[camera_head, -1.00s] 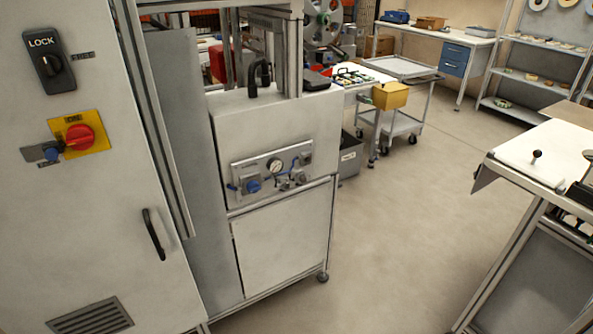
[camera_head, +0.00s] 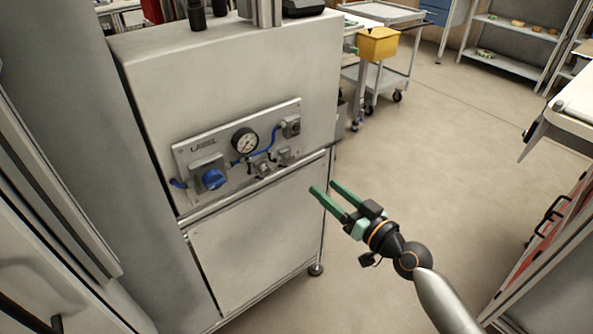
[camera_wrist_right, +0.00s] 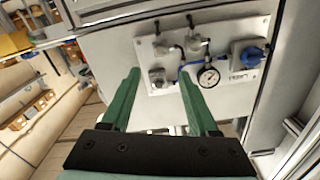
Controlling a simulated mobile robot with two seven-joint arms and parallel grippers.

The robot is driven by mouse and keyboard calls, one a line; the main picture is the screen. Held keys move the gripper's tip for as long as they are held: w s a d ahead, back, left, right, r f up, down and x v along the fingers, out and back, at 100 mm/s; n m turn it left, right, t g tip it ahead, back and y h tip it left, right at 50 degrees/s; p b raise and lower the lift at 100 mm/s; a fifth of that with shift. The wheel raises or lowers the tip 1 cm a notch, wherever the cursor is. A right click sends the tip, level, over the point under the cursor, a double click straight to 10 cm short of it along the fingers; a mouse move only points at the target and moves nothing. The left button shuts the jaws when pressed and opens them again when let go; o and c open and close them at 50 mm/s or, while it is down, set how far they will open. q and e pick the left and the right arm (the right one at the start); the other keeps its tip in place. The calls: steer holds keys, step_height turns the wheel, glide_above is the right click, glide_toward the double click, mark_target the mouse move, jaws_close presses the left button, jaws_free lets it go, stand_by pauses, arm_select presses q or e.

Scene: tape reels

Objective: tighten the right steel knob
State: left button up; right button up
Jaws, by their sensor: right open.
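The right steel knob (camera_head: 284,157) is a small metal knob on the lower right of the machine's control panel (camera_head: 195,150). It also shows in the right wrist view (camera_wrist_right: 163,47), where the panel appears upside down. The left steel knob (camera_head: 262,168) sits beside it, also seen in the wrist view (camera_wrist_right: 195,42). My right gripper (camera_head: 322,187) is open and empty, pointing at the panel from the right front. In the wrist view its green fingers (camera_wrist_right: 158,78) are apart, with the right knob beyond their tips. My left gripper is not in view.
The panel also carries a blue knob (camera_head: 213,179), a pressure gauge (camera_head: 245,140), blue hose and a corner fitting (camera_head: 291,125). A grey cabinet stands close at the left. A trolley with a yellow box (camera_head: 378,45) is behind. Open floor lies to the right.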

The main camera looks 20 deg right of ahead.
mark_target(291, 160)
steer(key=x, duration=1.1)
steer(key=shift+w+a, duration=0.15)
steer(key=shift+c, duration=0.2)
jaws_close()
